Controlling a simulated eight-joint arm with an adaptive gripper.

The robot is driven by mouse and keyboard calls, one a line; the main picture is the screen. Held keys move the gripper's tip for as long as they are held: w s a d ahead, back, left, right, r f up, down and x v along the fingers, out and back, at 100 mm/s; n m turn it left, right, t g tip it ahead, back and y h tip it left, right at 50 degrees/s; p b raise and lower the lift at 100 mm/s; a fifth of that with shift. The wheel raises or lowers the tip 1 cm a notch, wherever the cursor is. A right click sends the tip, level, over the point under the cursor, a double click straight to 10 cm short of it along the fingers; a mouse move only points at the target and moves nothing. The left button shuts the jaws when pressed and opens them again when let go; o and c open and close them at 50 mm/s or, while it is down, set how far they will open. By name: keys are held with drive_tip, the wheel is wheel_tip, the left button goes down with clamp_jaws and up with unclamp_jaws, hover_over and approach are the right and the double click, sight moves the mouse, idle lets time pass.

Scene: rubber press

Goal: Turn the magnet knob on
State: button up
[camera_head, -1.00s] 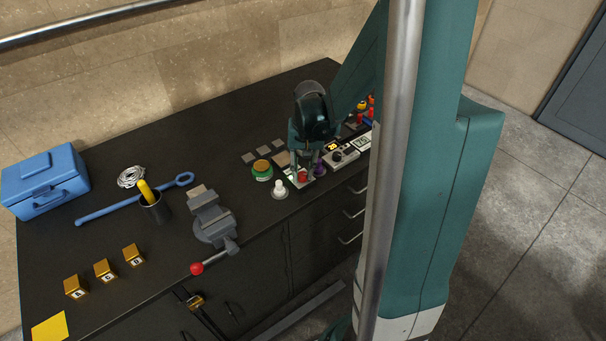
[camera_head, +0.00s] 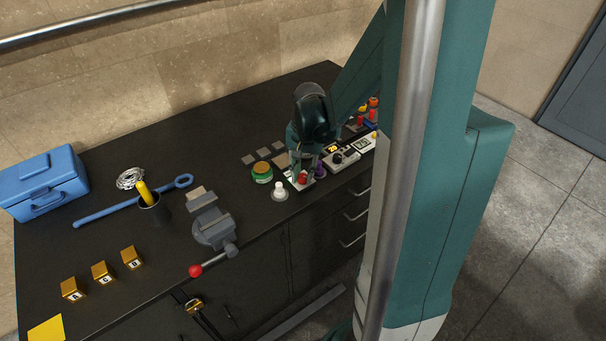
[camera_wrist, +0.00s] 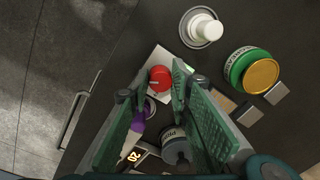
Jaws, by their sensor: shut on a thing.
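The red knob (camera_wrist: 160,79), with a pale pointer line on its face, sits on a white plate near the front edge of the bench. In the head view the red knob (camera_head: 303,177) shows just below my gripper (camera_head: 302,172). In the wrist view my gripper (camera_wrist: 160,76) points down with one finger on each side of the knob, shut on it. A small green spot (camera_wrist: 190,67) shows at the plate's edge. No label on the knob can be read.
A white knob (camera_head: 280,190) and a green jar with a gold lid (camera_head: 262,172) stand left of my gripper. A purple knob (camera_wrist: 139,121) and a display unit (camera_head: 340,157) are close on the other side. A vise (camera_head: 213,227) stands further left.

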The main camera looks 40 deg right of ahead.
sight(305, 177)
drive_tip(key=o, duration=0.9)
drive_tip(key=shift+r, duration=0.1)
drive_tip(key=shift+s+d+r, duration=0.1)
drive_tip(key=shift+s+r, duration=0.05)
drive_tip(key=shift+r, duration=2.85)
drive_tip(key=shift+s+d+r, duration=0.1)
drive_tip(key=shift+s+r, duration=0.05)
drive_tip(key=shift+r, duration=2.8)
drive_tip(key=shift+s+a+r+n+t, duration=1.2)
drive_tip(key=shift+s+a+n, duration=0.8)
drive_tip(key=shift+a, duration=2)
drive_tip(key=shift+s+a+r+n+t, duration=1)
drive_tip(key=shift+s+a+r+n, duration=0.7)
drive_tip(key=shift+a, duration=2.25)
drive_tip(key=shift+s+a+r+n+t, duration=1.1)
drive_tip(key=shift+s+a+n, duration=1.15)
drive_tip(key=shift+a, duration=1.75)
drive_tip(key=shift+s+m, duration=0.2)
drive_tip(key=shift+m, duration=0.05)
